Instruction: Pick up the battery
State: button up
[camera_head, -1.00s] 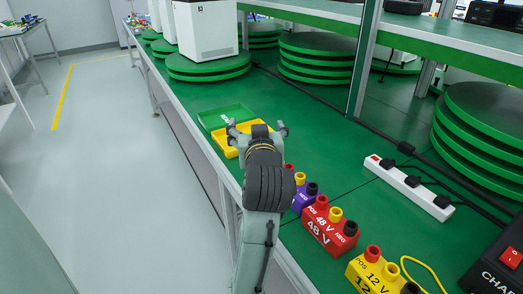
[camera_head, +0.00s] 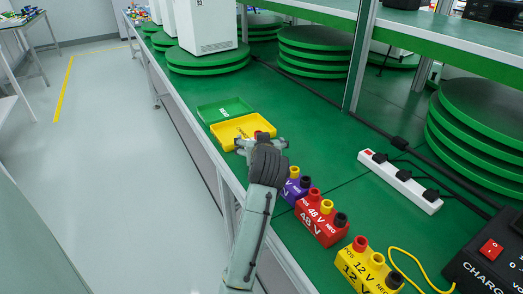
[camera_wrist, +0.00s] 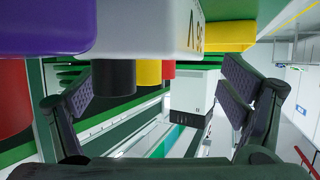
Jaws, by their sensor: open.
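A white battery (camera_wrist: 150,30) marked 96 V shows upside down in the wrist view, with black, yellow and red terminals. My gripper (camera_wrist: 158,92) is open, one finger on each side of that view. The terminals lie between the fingers in the picture; no contact shows. In the head view my arm hides most of my gripper and the white battery's body. A purple battery (camera_head: 294,188), a red 48 V battery (camera_head: 322,222) and a yellow 12 V battery (camera_head: 364,268) stand in a row nearer on the bench. The purple one (camera_wrist: 45,25) is beside the white one in the wrist view.
A yellow tray (camera_head: 226,133) and a green tray (camera_head: 222,107) lie beyond my gripper. A white power strip (camera_head: 400,183) with black plugs and a charger (camera_head: 490,258) are to the right. Stacked green turntables (camera_head: 318,60) and a shelf post (camera_head: 362,55) stand behind.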

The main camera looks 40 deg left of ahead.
jog(key=shift+w+a+f, duration=0.15)
jog(key=shift+w+a, duration=0.05)
jog(key=shift+w, duration=0.05)
jog(key=shift+c, duration=0.2)
jog(key=shift+d, duration=0.1)
grip_shut()
dwell(0.9)
